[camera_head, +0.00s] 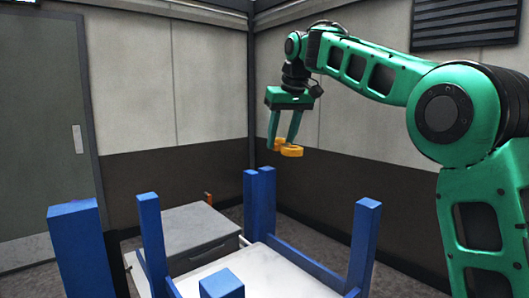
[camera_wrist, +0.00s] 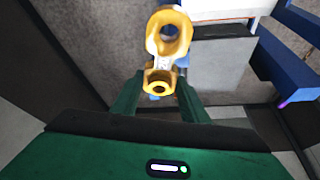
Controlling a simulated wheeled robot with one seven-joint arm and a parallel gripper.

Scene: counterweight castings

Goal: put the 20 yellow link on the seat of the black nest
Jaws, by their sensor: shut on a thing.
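The yellow link (camera_head: 291,151) hangs in my gripper (camera_head: 284,143), high above the blue-posted table in the head view. In the wrist view the link (camera_wrist: 169,34) shows two rings joined by a short bar with a pale marking too small to read. My gripper (camera_wrist: 160,90) is shut on the nearer ring, and the farther ring sticks out beyond the fingertips. I cannot make out the black nest or its seat in either view.
A white-topped table (camera_head: 262,275) with tall blue posts (camera_head: 152,245) stands below and in front. A grey cabinet (camera_head: 187,235) stands behind it, with a small orange-brown upright piece (camera_head: 208,198) at its far edge. Walls close the corner behind; the air around the gripper is clear.

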